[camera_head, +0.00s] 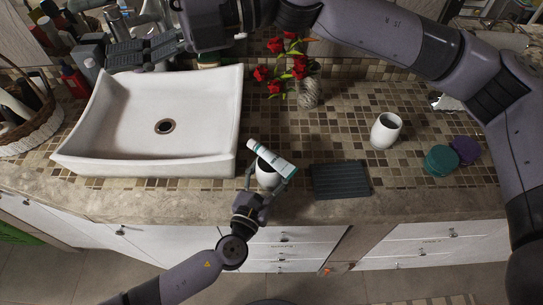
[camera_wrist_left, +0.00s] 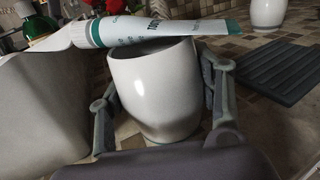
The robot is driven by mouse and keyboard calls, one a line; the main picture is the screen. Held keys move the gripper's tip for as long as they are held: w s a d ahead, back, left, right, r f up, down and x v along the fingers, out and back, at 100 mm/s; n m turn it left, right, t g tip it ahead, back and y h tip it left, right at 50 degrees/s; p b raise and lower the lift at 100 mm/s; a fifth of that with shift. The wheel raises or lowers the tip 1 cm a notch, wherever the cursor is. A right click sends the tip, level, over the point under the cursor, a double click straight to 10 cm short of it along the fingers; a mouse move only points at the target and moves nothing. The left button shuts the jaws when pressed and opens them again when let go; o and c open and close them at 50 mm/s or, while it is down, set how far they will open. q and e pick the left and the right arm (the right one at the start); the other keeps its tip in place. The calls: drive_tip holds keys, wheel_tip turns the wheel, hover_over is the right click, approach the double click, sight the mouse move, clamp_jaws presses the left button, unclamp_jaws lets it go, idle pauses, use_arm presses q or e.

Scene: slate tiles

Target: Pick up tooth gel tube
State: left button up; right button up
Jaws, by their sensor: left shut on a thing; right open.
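The tooth gel tube (camera_head: 270,157), white with a teal band and cap end, lies across the top of a white cup (camera_head: 267,178) right of the sink. In the left wrist view the tube (camera_wrist_left: 165,31) crosses above the rim of the cup (camera_wrist_left: 155,90). My left gripper (camera_head: 270,182) is shut on the cup, one finger on each side of it; the fingers are below the tube. My right gripper (camera_head: 142,50) is open and empty above the sink's back edge.
A white sink (camera_head: 205,130) stands left of the cup. A dark ridged tray (camera_head: 340,182) lies to the right. Another white cup (camera_head: 385,131), a teal round item (camera_head: 440,160), a purple one (camera_head: 466,150) and a vase of red flowers (camera_head: 309,92) stand farther off.

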drive_tip(key=w+d+r+m+t+y, duration=0.1)
drive_tip(key=w+r+m+t, duration=0.2)
drive_tip(key=w+m+t, duration=0.45)
drive_tip(key=w+d+r+m+t+y, duration=0.1)
drive_tip(key=w+r+m+t+y, duration=0.15)
drive_tip(key=w+m+t, duration=0.55)
drive_tip(key=w+d+f+m+t+h, duration=0.1)
drive_tip(key=w+d+f+m+h, duration=0.25)
drive_tip(key=m+h, duration=0.3)
drive_tip(key=m+g+h, duration=0.9)
drive_tip(key=g+h, duration=0.3)
drive_tip(key=h, duration=0.2)
hover_over(285, 167)
drive_tip(key=f, duration=3.2)
drive_tip(key=shift+w+d, duration=0.1)
drive_tip(key=shift+d, duration=0.25)
drive_tip(key=shift+g, duration=0.25)
drive_tip(key=f, duration=0.4)
drive_tip(key=shift+a, duration=0.4)
drive_tip(key=shift+f, duration=0.55)
